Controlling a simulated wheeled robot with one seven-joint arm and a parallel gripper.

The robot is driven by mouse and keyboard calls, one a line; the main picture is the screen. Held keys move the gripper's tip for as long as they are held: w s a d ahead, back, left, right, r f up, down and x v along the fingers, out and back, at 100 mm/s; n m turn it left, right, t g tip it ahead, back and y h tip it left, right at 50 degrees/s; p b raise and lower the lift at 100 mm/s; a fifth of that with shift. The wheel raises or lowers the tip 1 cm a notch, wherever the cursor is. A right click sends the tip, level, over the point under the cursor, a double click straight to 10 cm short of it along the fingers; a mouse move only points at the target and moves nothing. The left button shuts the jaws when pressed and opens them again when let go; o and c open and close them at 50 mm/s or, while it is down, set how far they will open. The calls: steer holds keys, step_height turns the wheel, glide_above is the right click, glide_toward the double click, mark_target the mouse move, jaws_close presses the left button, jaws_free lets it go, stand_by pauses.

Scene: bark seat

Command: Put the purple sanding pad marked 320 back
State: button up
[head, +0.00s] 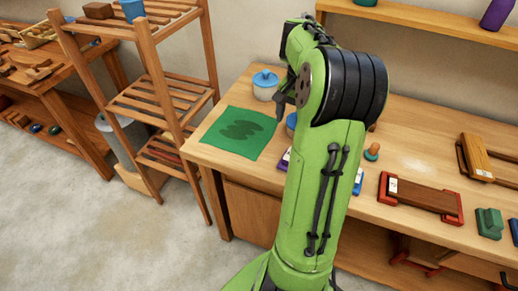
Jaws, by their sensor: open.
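A purple block with a white label (285,159), which looks like the sanding pad, shows at the bench's front edge. My green arm hides most of it, and I cannot read its number. My gripper (280,112) shows as a small dark part left of my arm, above the bench near a lidded jar. Its fingers are small and partly hidden; it is open, and I see nothing held in it.
A green mat with darker smudges (222,142) lies at the bench's left end. The jar with a blue lid (265,88) stands behind it. Right of my arm are a blue piece (358,182), a knobbed tool (372,152) and a brown block in a red holder (420,196).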

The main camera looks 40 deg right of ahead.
steer(key=a+r+n+t+h, duration=0.1)
steer(key=a+r+n, duration=0.25)
steer(key=a, duration=0.55)
steer(key=a+r+n+t+h, duration=0.1)
steer(key=a+r+n+h, duration=0.2)
steer(key=a, duration=0.6)
steer(key=s+a+f+n+t+y, duration=0.2)
steer(key=s+a+n, duration=0.6)
steer(key=a, duration=0.5)
steer(key=shift+s+t+y, duration=0.45)
steer(key=shift+t+y, duration=0.35)
steer(key=shift+y, duration=0.2)
